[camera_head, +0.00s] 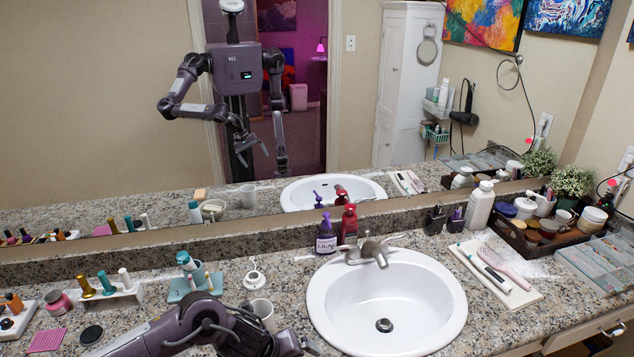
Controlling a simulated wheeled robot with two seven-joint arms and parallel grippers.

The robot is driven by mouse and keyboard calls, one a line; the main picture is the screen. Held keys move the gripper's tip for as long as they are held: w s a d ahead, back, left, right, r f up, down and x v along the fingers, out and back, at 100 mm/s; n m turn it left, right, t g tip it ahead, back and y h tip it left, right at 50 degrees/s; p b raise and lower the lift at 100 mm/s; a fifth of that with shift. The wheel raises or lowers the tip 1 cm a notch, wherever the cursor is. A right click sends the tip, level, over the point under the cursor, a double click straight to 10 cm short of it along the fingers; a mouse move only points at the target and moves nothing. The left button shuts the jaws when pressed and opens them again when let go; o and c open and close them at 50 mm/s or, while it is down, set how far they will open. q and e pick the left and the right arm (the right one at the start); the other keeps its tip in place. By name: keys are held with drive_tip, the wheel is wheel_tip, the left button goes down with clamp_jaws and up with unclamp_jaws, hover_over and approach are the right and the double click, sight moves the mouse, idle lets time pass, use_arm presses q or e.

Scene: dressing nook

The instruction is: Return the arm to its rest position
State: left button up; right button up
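My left arm reaches in from the lower left, low over the front of the counter (285,285). Its gripper (310,347) is at the bottom edge, left of the sink, and its fingertips are barely visible there. In the mirror (100,100) the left arm is bent forward and its gripper's two fingers look spread, with nothing seen between them. My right arm shows only in the mirror, hanging down at my side. Its finger opening is too small to tell.
A white cup (262,312) stands just behind my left forearm, partly hidden. The white sink (330,318) is to the right. A bottle holder (130,297), teal stand (178,292) and black disc (91,334) are at left. A crowded wooden tray (512,238) is at right.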

use_arm(q)
drive_tip(key=s+d+r+n+t+h, duration=0.2)
drive_tip(key=s+d+r+n, duration=0.15)
drive_tip(key=d, duration=0.45)
wheel_tip(320, 180, up, 4)
drive_tip(key=s+a+n+t, duration=0.1)
drive_tip(key=s+n+t, duration=0.1)
drive_tip(key=n, duration=0.8)
drive_tip(key=s+a+f+n+g+y, duration=0.25)
drive_tip(key=s+a+n, duration=0.35)
drive_tip(key=a+n, duration=0.35)
drive_tip(key=s+a+f+n+g+y, duration=0.15)
drive_tip(key=s+a+n+y, duration=0.25)
drive_tip(key=s+a+n, duration=0.55)
wheel_tip(320, 180, down, 27)
drive_tip(key=w+a+m+g, duration=0.1)
drive_tip(key=w+a+m, duration=0.1)
drive_tip(key=s+a+f+g, duration=0.1)
drive_tip(key=s+a+f, duration=0.2)
drive_tip(key=s+f, duration=1.7)
drive_tip(key=shift+s+g, duration=0.3)
drive_tip(key=shift+s, duration=0.05)
drive_tip(key=shift+f+m, duration=0.1)
drive_tip(key=shift+m, duration=0.15)
